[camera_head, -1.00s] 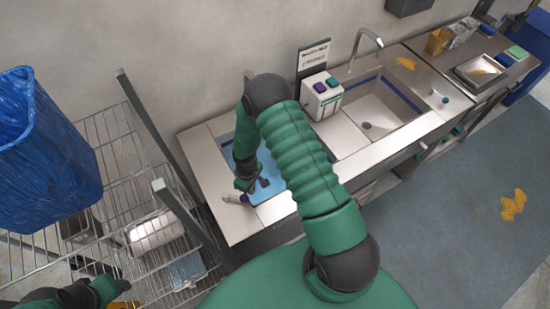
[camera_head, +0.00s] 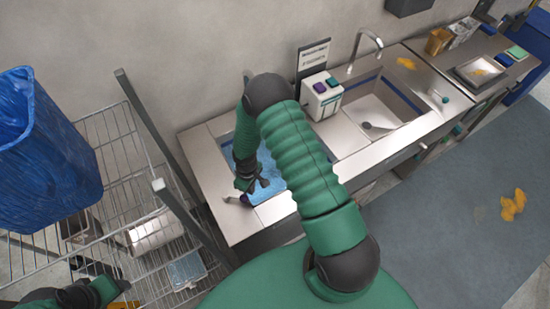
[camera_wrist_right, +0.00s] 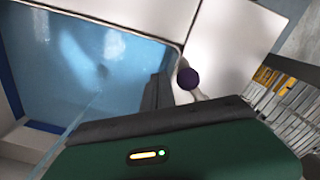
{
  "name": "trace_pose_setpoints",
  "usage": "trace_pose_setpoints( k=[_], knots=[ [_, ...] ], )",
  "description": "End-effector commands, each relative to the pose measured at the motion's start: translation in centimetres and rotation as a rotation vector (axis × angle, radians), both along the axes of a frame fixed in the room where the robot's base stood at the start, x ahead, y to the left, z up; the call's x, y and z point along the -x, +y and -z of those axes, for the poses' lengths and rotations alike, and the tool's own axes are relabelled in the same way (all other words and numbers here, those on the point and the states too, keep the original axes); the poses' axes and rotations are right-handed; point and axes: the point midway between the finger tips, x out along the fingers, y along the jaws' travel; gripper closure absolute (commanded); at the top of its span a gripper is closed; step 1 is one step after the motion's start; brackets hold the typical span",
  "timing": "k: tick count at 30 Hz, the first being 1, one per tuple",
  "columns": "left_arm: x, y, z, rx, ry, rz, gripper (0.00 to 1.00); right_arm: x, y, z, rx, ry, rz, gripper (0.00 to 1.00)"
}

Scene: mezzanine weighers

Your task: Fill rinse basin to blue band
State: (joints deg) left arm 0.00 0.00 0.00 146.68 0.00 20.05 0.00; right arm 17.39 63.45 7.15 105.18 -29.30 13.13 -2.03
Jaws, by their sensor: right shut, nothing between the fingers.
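The left basin (camera_head: 270,165) holds a light blue, water-like surface. It also fills the upper left of the right wrist view (camera_wrist_right: 95,60), where a dark blue band (camera_wrist_right: 12,95) shows on the wall. The right basin (camera_head: 375,100) has a dark blue band high inside and looks empty, with its drain visible. A purple-ended lever or spout (camera_head: 245,200) is at the left basin's front edge; its purple knob (camera_wrist_right: 189,79) shows beside the rim. My right gripper (camera_head: 260,184) is shut and empty, over the basin near that knob. My left gripper (camera_head: 75,296) is partly cut off; its jaws are unclear.
A tap (camera_head: 366,42) arches over the right basin. A white dispenser (camera_head: 321,97) with purple and teal buttons stands between the basins. A wire rack (camera_head: 125,150) and a blue-lined bin (camera_head: 45,140) are at the left. Trays (camera_head: 480,72) stand at the right.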

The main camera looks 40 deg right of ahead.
Motion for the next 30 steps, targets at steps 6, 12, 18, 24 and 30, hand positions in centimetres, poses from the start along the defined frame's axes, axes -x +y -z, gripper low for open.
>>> trace_pose_setpoints(
  k=[6, 12, 18, 24, 30],
  knots=[
    [0.0, 0.0, 0.0, 0.000, 0.000, 0.000, 0.48, 0.0, 0.2, 0.0, 0.000, 0.000, -0.001, 1.00],
    [0.0, 0.0, 0.3, 0.000, 0.000, 0.000, 0.48, 0.0, 2.2, 0.1, 0.000, -0.001, -0.003, 1.00],
    [0.0, 0.0, 0.6, 0.000, 0.000, 0.000, 0.48, 0.1, 4.5, 0.1, 0.000, -0.001, -0.003, 1.00],
    [0.0, 0.0, 0.9, 0.000, 0.000, 0.000, 0.48, 0.2, 6.7, 0.1, 0.000, -0.001, -0.003, 1.00],
    [0.0, 0.0, 0.5, 0.000, 0.000, 0.000, 0.48, 0.3, 7.2, -0.5, -0.001, -0.001, 0.001, 1.00]
  ],
)
